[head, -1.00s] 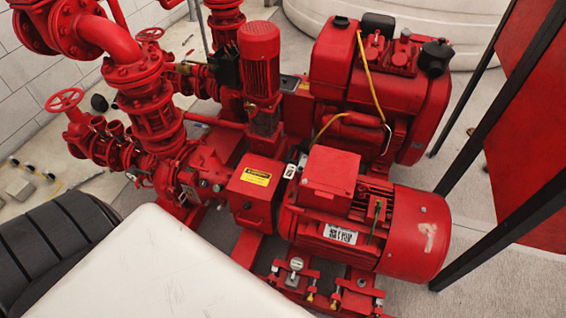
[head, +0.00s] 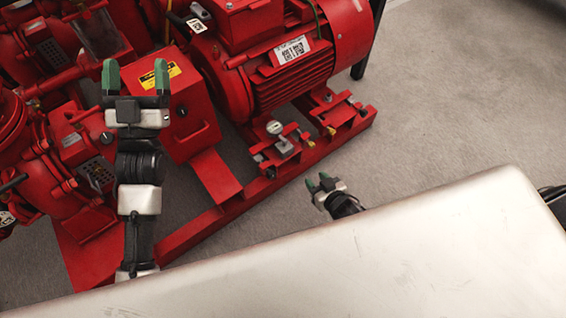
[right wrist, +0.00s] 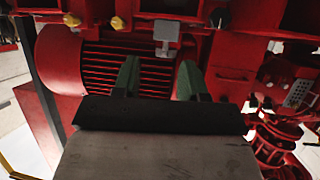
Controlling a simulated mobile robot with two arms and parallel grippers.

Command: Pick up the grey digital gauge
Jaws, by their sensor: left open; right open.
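The small grey gauge (head: 275,128) with a round pale face stands on the red base rail in front of the motor. A grey block that looks like the same gauge (right wrist: 166,31) shows in the right wrist view, beyond my fingertips. My right gripper (head: 319,182) is open and empty, below and right of the gauge in the head view, apart from it. Its green fingers (right wrist: 158,68) also show in the right wrist view. My left gripper (head: 136,78) is open and empty, in front of the red box with the yellow label.
The red motor (head: 300,85) stands behind the gauge. Red brackets with brass fittings (head: 345,110) sit beside it on the base frame (head: 220,208). Red pump parts (head: 75,150) crowd the left. Grey floor (head: 450,110) is clear at the right.

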